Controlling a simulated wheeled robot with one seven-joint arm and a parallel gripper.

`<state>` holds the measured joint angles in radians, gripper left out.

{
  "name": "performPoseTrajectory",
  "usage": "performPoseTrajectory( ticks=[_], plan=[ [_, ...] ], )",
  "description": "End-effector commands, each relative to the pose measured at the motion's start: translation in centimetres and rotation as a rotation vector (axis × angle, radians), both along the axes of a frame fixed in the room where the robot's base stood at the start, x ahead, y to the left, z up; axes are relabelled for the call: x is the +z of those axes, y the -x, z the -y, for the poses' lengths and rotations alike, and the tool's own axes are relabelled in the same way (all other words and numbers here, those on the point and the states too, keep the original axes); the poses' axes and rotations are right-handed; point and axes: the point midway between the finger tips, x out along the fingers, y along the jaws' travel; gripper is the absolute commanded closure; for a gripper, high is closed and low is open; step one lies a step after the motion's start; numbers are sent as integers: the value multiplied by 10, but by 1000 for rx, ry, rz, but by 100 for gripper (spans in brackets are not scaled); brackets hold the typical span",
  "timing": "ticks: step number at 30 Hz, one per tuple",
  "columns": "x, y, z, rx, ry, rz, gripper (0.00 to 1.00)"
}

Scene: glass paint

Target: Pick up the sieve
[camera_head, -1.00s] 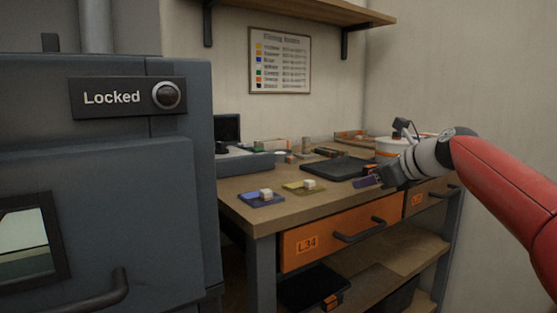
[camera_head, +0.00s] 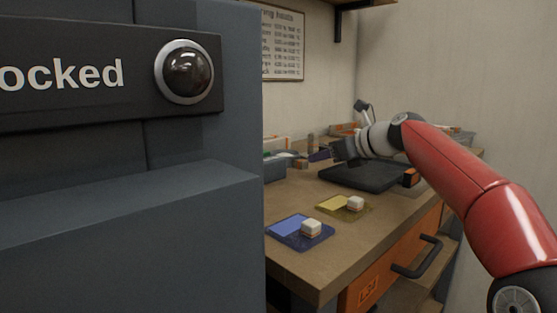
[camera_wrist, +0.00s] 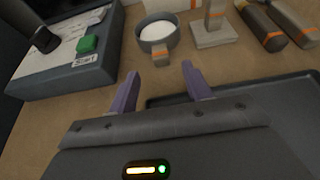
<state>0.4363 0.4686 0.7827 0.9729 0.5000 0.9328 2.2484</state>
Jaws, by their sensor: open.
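A round grey cup with a white inside and a short orange-banded handle, which looks like the sieve (camera_wrist: 143,38), stands on the workbench at the top middle of the wrist view. Its handle (camera_wrist: 161,57) points toward my gripper (camera_wrist: 160,76). The two purple fingers are apart and empty, just short of the handle, one to each side of its line. In the head view my gripper (camera_head: 320,155) reaches over the back of the bench. I cannot make out the sieve clearly there.
A device with a green Start button (camera_wrist: 88,44) stands left of the sieve. A block with an upright post (camera_wrist: 213,34) and orange-banded tools (camera_wrist: 263,27) lie right. A black tray (camera_head: 365,176) and two small colored plates (camera_head: 300,231) (camera_head: 335,205) are on the bench. A locked grey cabinet (camera_head: 120,220) fills the left.

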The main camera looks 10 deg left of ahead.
Motion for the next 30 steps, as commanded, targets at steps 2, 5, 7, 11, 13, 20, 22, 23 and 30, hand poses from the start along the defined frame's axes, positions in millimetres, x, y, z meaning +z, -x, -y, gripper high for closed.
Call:
performPoseTrajectory(
  ticks=[2, 5, 7, 11, 13, 20, 22, 23, 30],
  plan=[
    [-4, -5, -8, 4, -2, -2, 51],
    [-8, -11, -16, 3, -2, -3, 51],
    [-12, -16, -21, 3, -2, -2, 51],
    [-21, -27, -36, 5, -3, -3, 51],
    [-24, -33, -44, 5, -2, -1, 51],
    [-30, -40, -52, 1, 0, 0, 51],
    [-30, -40, -52, 1, 0, 0, 51],
    [-30, -40, -52, 1, 0, 0, 51],
    [-30, -40, -51, 1, 0, 0, 77]
  ],
)
